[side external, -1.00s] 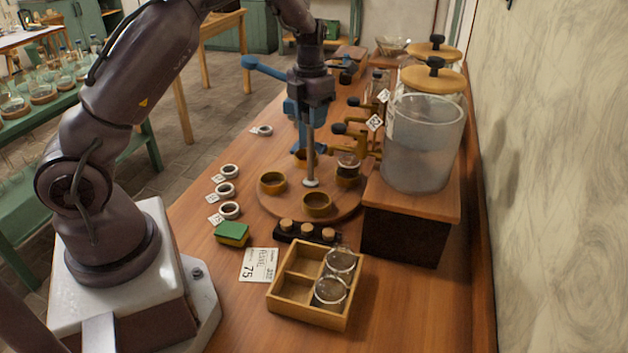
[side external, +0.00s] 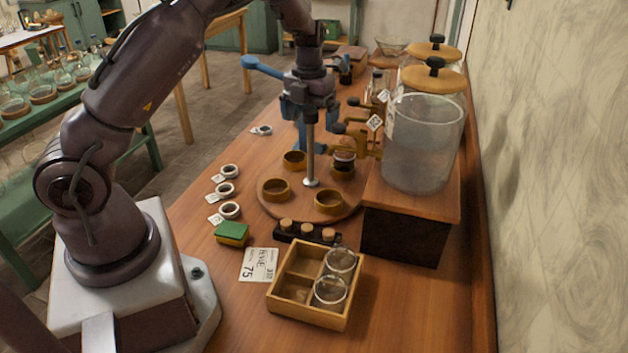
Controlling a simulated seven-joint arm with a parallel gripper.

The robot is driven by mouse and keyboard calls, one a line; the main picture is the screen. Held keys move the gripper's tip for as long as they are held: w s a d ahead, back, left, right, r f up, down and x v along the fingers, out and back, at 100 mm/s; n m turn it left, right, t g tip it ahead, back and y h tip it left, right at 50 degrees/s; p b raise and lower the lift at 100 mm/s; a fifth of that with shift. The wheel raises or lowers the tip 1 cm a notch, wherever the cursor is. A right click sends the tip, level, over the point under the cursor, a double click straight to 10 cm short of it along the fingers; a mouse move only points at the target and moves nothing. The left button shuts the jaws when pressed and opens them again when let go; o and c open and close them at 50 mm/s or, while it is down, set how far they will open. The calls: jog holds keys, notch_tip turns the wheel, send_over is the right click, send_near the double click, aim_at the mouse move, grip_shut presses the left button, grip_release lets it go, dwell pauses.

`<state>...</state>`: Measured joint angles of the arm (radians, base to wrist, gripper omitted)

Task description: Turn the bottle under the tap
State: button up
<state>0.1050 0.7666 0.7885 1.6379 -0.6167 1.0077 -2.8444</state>
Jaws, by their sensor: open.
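A round wooden turntable (side external: 308,204) with several brass cup holders and a metal centre post (side external: 310,155) stands on the bench. A small glass bottle (side external: 344,157) with dark contents sits in the holder at the turntable's right rear. It is close to the brass taps (side external: 360,137), which have black knobs; I cannot tell if it is exactly under a spout. The other holders look empty. My gripper (side external: 309,107) is open and points down at the top of the centre post, apart from the bottle. Whether its fingers touch the post is unclear.
Large glass jars (side external: 423,140) with wooden lids stand on a wooden stand (side external: 410,192) at right. A blue lever device (side external: 265,68) is behind my gripper. In front are a corked rack (side external: 306,233), a divided box (side external: 292,311) with glass bottles, and a green sponge (side external: 232,233).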

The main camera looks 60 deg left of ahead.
jog(key=shift+w+r, duration=0.1)
jog(key=shift+r, duration=0.05)
jog(key=shift+r, duration=3.4)
jog(key=shift+d, duration=0.1)
jog(key=shift+d+r+m, duration=0.15)
jog(key=shift+r+m, duration=0.1)
jog(key=shift+m, duration=0.15)
jog(key=s+d+r+n+t, duration=0.2)
jog(key=s+d+r+n, duration=0.2)
jog(key=s+d+n, duration=0.5)
jog(key=s+d+r+n+t, duration=0.3)
jog(key=s+d+n, duration=0.6)
jog(key=n, duration=1.2)
notch_tip(320, 180, up, 2)
jog(key=s, duration=0.2)
jog(key=shift+s+d+r+t, duration=0.2)
jog(key=shift+s+d+t, duration=0.1)
jog(key=shift+s+d, duration=0.05)
